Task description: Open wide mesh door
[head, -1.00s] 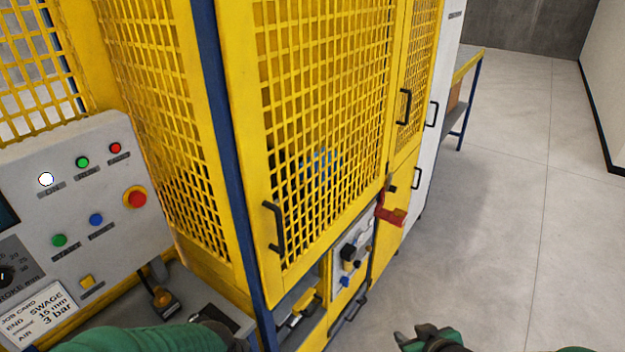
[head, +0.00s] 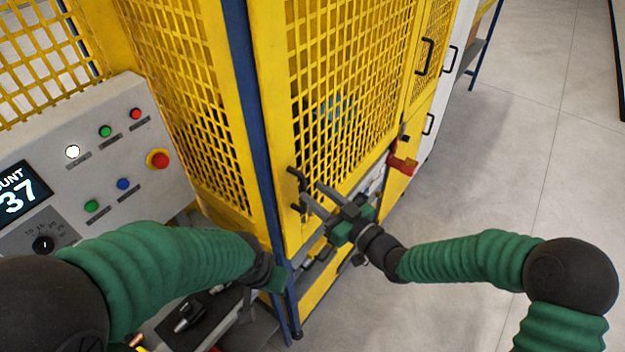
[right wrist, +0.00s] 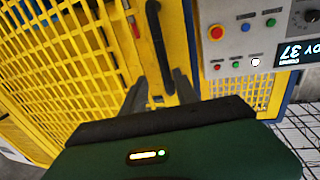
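The wide mesh door (head: 345,90) is a yellow framed grid on the machine's front and looks closed. Its black bar handle (head: 296,182) is at the lower left of the door. My right gripper (head: 311,191) is open at this handle, its two fingers pointing at it. In the right wrist view the handle (right wrist: 154,40) runs down toward the gap between the open fingers (right wrist: 158,78); contact cannot be told. My left gripper (head: 268,277) is low beside the blue post, mostly hidden by its own arm; its fingers are not clear.
A control panel (head: 110,160) with buttons and a display stands at the left. A narrower mesh door (head: 431,55) with its own black handle (head: 425,57) is on the right. A red latch-like part (head: 403,164) sits below the mesh. The floor (head: 530,150) at the right is clear.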

